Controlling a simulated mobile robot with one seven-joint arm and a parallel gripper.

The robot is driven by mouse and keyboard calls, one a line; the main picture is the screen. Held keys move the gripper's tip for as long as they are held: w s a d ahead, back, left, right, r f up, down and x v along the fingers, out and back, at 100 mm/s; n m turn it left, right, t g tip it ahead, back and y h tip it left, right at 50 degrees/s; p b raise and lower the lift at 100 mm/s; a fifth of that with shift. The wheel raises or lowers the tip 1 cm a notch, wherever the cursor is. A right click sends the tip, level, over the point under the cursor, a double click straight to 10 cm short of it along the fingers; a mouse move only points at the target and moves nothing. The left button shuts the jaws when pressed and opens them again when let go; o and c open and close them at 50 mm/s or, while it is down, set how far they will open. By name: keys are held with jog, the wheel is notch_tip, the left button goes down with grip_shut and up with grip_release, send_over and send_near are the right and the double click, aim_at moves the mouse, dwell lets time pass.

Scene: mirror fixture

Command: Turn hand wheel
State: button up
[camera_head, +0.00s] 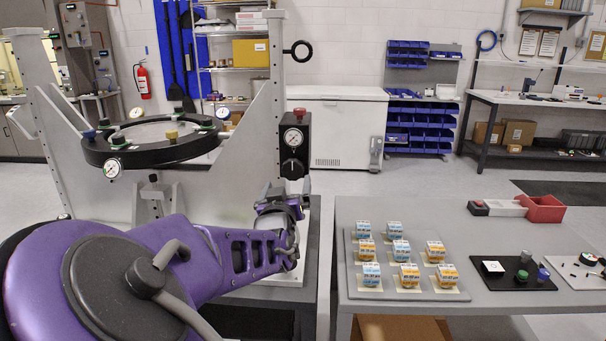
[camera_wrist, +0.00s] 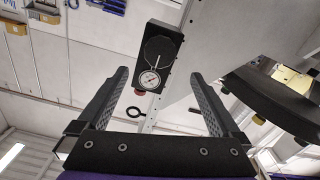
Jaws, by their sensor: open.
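A black box (camera_head: 295,145) on the fixture's right upright carries a white dial gauge (camera_head: 293,138), a round black knob (camera_head: 292,168) below it and a red button (camera_head: 299,111) on top. The knob is the likeliest hand wheel, though I cannot be sure. In the wrist view, which is upside down, the box (camera_wrist: 173,45), the gauge (camera_wrist: 150,80) and the round black disc (camera_wrist: 160,50) show beyond my fingertips. My gripper (camera_wrist: 158,76) is open and empty, its two black fingers apart, with the box between and past them. In the head view my purple arm hides the fingers.
The grey fixture frame (camera_head: 270,100) holds a black ring (camera_head: 165,151) with several gauges, left of the box. A black eye ring (camera_head: 297,50) sticks out above the box. A table (camera_head: 500,235) with connector blocks (camera_head: 408,275) stands at right. Open floor lies behind.

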aim_at(292, 169)
jog(key=w, duration=0.8)
jog(key=shift+w+d, duration=0.15)
jog(key=shift+w, duration=0.25)
jog(key=c, duration=1.4)
jog(key=shift+o, duration=0.2)
jog(key=shift+m+b, duration=0.3)
jog(key=shift+b, duration=0.1)
